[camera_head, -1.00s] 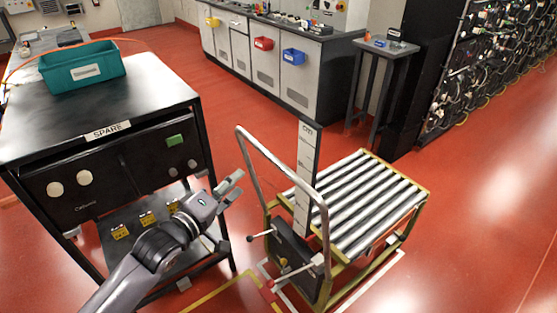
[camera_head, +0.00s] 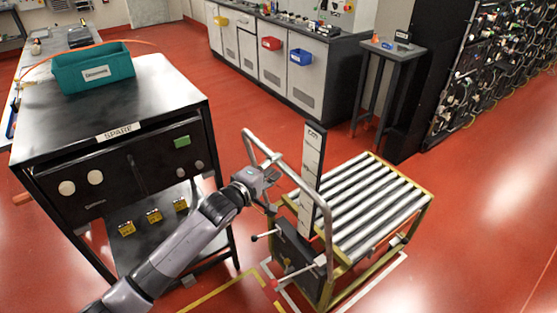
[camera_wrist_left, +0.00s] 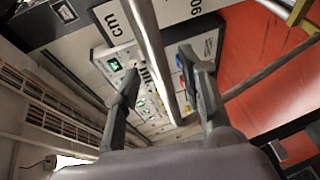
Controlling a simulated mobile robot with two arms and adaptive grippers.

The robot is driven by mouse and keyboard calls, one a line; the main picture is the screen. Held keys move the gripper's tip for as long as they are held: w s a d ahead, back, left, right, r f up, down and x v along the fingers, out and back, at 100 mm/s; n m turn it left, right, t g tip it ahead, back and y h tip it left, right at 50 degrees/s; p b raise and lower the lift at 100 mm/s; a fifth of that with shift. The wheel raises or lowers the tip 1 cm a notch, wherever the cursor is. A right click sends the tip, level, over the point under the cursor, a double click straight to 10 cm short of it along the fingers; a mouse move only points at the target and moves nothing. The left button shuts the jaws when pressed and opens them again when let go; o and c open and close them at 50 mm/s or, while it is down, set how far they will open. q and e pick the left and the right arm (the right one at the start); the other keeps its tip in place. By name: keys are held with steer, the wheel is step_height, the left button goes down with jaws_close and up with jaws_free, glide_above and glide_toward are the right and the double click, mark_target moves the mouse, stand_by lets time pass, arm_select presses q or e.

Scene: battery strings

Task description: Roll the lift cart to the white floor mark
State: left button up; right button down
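The lift cart has a roller top (camera_head: 375,205), a yellow frame and a grey tubular push handle (camera_head: 312,190). An upright board with a scale (camera_head: 311,180) stands behind the handle. White lines (camera_head: 375,284) on the red floor run along the cart's near and right sides; the cart hides the rest. My left gripper (camera_head: 268,172) is at the handle's left part. In the left wrist view its two fingers (camera_wrist_left: 163,85) are apart, with the handle bar (camera_wrist_left: 152,50) running between them; gaps show on both sides. My right gripper is not in view.
A black SPARE cabinet (camera_head: 125,133) with a teal bin (camera_head: 93,67) stands close on the left. Yellow floor lines (camera_head: 222,290) lie before it. A grey bench (camera_head: 270,60), a small stand (camera_head: 390,50) and a cabled rack (camera_head: 480,75) stand behind. Floor to the right is clear.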

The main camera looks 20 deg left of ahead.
mark_target(276, 164)
arm_select(q)
steer(key=shift+x, duration=1.6)
steer(key=shift+c, duration=0.5)
jaws_close()
